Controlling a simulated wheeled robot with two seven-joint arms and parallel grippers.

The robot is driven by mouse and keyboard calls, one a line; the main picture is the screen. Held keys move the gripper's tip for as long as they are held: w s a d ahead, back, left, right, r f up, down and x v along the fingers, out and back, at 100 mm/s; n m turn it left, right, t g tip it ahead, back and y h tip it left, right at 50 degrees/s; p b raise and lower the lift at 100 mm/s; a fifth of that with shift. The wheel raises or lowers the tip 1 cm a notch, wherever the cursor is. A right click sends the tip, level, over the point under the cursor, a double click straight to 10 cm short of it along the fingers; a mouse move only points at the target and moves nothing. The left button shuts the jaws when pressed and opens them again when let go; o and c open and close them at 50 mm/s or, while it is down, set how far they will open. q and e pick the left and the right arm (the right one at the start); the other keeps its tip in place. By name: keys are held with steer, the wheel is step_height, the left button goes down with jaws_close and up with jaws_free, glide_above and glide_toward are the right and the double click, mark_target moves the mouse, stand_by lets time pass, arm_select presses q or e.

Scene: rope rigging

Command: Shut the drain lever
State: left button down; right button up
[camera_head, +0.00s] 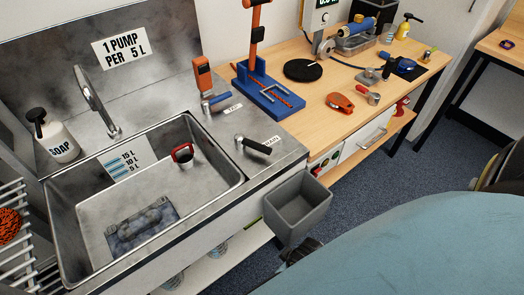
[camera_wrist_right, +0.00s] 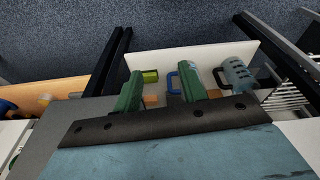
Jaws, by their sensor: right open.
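The drain lever (camera_head: 256,145) has a black handle on a metal pivot and sits on the sink's right rim beside a label that appears to read DRAIN. Its handle points to the right, along the rim. My right gripper's two green fingers (camera_wrist_right: 160,88) are apart and empty in the right wrist view, over the floor and low shelf, away from the lever. In the head view my blue arm hides most of it. My left gripper is not in view.
A second lever with a blue handle (camera_head: 216,99) stands farther back on the rim. A grey bin (camera_head: 297,206) hangs at the counter's front. A soap bottle (camera_head: 52,138) is left of the tap (camera_head: 95,102). The wooden bench (camera_head: 330,125) holds tools.

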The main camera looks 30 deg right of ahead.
step_height(320, 180, up, 15)
steer(key=w, duration=0.2)
steer(key=w+d+r+t, duration=0.1)
steer(key=w+r+t, duration=0.1)
steer(key=w, duration=0.2)
steer(key=w+d+r+n+t+h, duration=0.1)
steer(key=w+r+t, duration=0.1)
steer(key=w, duration=0.2)
steer(key=w+d+r+n+t, duration=0.1)
steer(key=w+r+t, duration=0.1)
steer(key=w, duration=0.1)
steer(key=shift+w+d+r+t+h+b, duration=0.25)
steer(key=shift+w+d+t+h+b, duration=0.05)
steer(key=shift+w+t+h, duration=0.1)
steer(key=w+a+r+n+t+y, duration=0.1)
steer(key=w+r+n+t+y, duration=0.1)
steer(key=w+r+n+t, duration=0.55)
steer(key=w+a+r+n+t+y, duration=0.2)
steer(key=w+r+n+y, duration=0.15)
steer(key=r, duration=0.65)
step_height(320, 180, up, 3)
steer(key=w+a+n+y, duration=0.1)
steer(key=a+n+y, duration=0.2)
steer(key=n+y, duration=0.1)
steer(key=n+g+h, duration=0.4)
steer(key=n+g, duration=1.2)
steer(key=n, duration=0.6)
glide_toward(262, 145)
steer(key=x, duration=0.9)
steer(key=shift+w+r, duration=0.15)
